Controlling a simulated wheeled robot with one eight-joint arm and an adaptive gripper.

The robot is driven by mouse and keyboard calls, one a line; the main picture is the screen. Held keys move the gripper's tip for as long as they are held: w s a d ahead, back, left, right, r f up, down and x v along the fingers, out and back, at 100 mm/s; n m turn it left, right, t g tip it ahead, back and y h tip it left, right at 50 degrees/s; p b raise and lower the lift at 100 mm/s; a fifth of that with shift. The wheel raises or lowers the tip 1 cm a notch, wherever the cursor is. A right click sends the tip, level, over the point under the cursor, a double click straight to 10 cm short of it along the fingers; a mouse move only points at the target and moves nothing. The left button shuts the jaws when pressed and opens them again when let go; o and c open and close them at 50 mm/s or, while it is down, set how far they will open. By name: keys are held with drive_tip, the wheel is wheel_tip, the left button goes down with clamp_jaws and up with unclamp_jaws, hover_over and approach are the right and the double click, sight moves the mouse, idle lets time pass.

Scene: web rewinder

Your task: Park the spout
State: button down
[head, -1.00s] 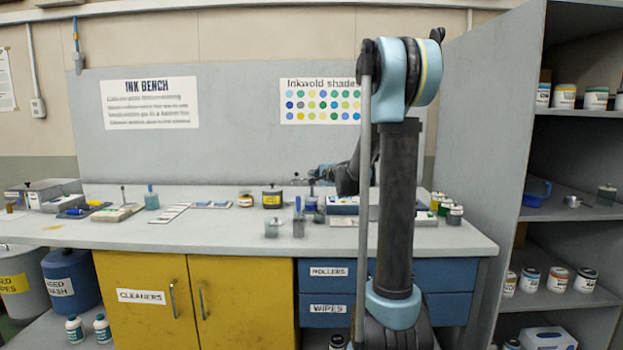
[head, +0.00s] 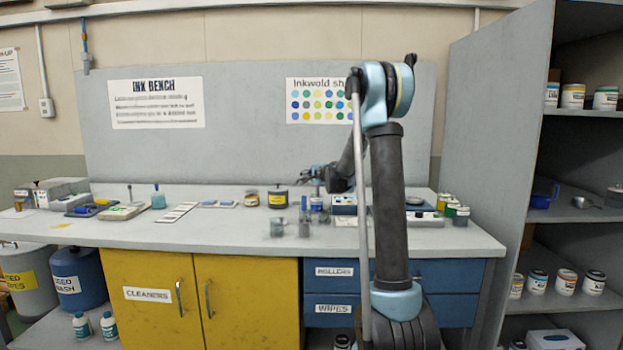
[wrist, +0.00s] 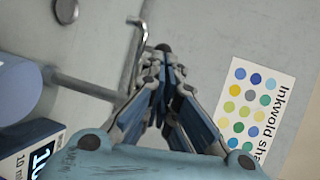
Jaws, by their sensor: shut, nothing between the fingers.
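In the wrist view a thin bent metal tube (wrist: 138,55), which looks like the spout, runs beside the left finger of my gripper (wrist: 164,62). A grey rod (wrist: 88,88) leads from a pale blue cylinder (wrist: 18,85) towards that tube; their joint is partly behind my gripper. The fingers are shut and empty, and their tips lie just right of the tube. I cannot tell whether they touch it. In the head view my gripper (head: 318,172) is small and dark, above the back of the bench. The spout cannot be made out there.
A box marked 10 ml (wrist: 28,150) is close in the wrist view. A tall shelf unit (head: 490,130) stands at right.

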drive_tip(key=shift+w+a, duration=0.1)
drive_tip(key=shift+w, duration=0.05)
drive_tip(key=shift+w+a, duration=0.6)
drive_tip(key=shift+w, duration=0.15)
drive_tip(key=s+d+n+g+h, duration=0.1)
drive_tip(key=s+d+n+g, duration=0.2)
drive_tip(key=s, duration=1.2)
drive_tip(key=s+d+n, duration=0.3)
drive_tip(key=s+n, duration=0.1)
drive_tip(key=s, duration=1.1)
drive_tip(key=s+d+f+n+g+h, duration=0.1)
drive_tip(key=s+d+f+n+h, duration=0.15)
drive_tip(key=s, duration=0.45)
drive_tip(key=s+d+f+n+g+h, duration=0.1)
drive_tip(key=s+d+f+n+g, duration=0.2)
drive_tip(key=s, duration=0.4)
drive_tip(key=s+d+f+n+h, duration=0.1)
drive_tip(key=s+d+f, duration=0.25)
drive_tip(key=s, duration=0.35)
drive_tip(key=s+f+g, duration=0.5)
drive_tip(key=s+f, duration=0.6)
drive_tip(key=s, duration=0.5)
drive_tip(key=shift+d, duration=0.4)
